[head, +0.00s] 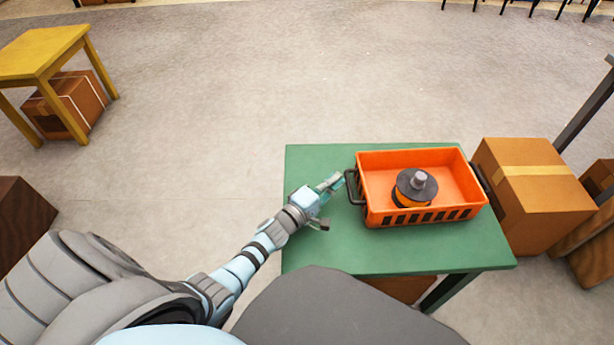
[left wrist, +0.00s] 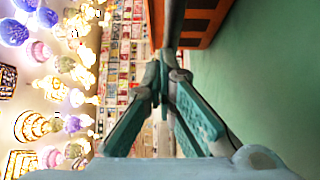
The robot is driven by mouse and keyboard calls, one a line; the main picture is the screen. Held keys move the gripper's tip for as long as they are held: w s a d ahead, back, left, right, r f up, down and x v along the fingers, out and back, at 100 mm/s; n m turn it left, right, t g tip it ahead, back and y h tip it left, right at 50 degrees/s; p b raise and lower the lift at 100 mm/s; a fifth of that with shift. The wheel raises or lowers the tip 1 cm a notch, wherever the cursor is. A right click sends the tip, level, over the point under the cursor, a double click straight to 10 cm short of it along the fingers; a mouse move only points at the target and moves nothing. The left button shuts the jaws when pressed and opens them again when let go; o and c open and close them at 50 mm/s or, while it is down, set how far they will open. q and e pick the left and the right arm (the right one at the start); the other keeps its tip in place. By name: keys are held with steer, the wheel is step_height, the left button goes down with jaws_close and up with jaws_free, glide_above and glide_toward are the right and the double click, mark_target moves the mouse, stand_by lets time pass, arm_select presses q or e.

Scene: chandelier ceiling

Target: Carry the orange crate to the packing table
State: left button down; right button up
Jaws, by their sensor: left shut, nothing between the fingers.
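The orange crate (head: 380,209) stands upright on a green table (head: 310,255), with dark handles on its left and right ends. A spool-like item with a dark disc top (head: 424,184) sits inside it. My left gripper (head: 336,182) is shut and empty, at the crate's left handle (head: 352,188). In the left wrist view the closed fingertips (left wrist: 161,78) meet just below the dark handle bar (left wrist: 173,28); I cannot tell if they touch it. The crate's slotted side (left wrist: 201,22) shows beyond. My right gripper is out of view. Which table is the packing table is not marked.
A yellow table (head: 40,52) stands far left with a strapped carton (head: 70,100) under it. A brown box (head: 20,215) is at the left edge. A taped carton (head: 535,200) stands right of the green table. The floor between the tables is clear.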

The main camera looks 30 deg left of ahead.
arm_select(q)
steer(key=b, duration=0.2)
glide_above(371, 195)
steer(key=shift+s+a+f, duration=0.1)
steer(key=shift+s+f, duration=0.05)
steer(key=shift+w+d, duration=0.2)
steer(key=shift+d, duration=0.05)
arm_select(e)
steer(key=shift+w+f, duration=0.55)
arm_select(q)
steer(key=shift+a+p, duration=0.1)
steer(key=shift+p, duration=0.2)
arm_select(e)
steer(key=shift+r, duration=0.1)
